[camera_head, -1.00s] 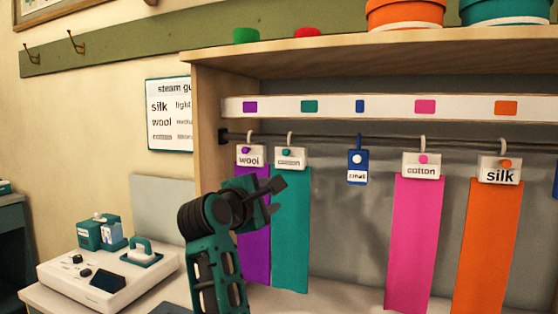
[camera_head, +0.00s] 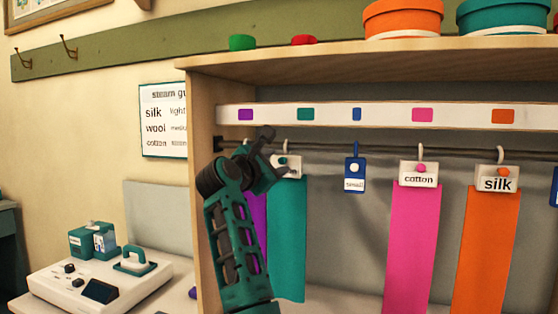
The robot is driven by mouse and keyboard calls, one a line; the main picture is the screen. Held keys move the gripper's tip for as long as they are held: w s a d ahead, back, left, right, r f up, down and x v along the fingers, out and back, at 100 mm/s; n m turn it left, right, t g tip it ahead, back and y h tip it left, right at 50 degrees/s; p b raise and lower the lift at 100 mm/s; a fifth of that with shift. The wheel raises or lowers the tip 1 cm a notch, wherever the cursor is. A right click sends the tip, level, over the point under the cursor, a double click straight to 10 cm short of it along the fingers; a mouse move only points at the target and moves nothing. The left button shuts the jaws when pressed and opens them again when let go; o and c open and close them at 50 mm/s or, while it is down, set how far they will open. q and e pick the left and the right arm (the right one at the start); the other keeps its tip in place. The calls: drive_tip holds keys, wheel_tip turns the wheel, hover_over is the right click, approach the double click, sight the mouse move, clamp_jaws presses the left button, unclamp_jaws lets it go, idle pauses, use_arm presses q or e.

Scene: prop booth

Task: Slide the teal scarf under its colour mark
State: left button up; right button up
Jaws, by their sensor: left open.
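The teal scarf (camera_head: 287,240) hangs from a white clip tag (camera_head: 292,168) on the rail, second from the left. Its teal colour mark (camera_head: 306,114) is on the white strip above, slightly right of the scarf's hook. My left gripper (camera_head: 272,152) is open and raised in front of the rail, at the left edge of the teal scarf's tag; I cannot tell whether it touches. It hides most of the purple scarf's tag. The purple scarf (camera_head: 259,225) hangs just left of the teal one, partly behind my left arm. My right gripper is not in view.
A small blue tag (camera_head: 355,174) hangs right of the teal scarf, with free rail between. The pink scarf (camera_head: 412,245) and orange scarf (camera_head: 486,245) hang further right. The shelf's wooden side panel (camera_head: 203,120) stands at left. A white steamer unit (camera_head: 100,285) sits lower left.

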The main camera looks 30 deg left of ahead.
sight(281, 161)
use_arm(q)
drive_tip(key=shift+w+a, duration=0.15)
drive_tip(key=shift+w, duration=1.4)
drive_tip(key=shift+c, duration=0.2)
clamp_jaws()
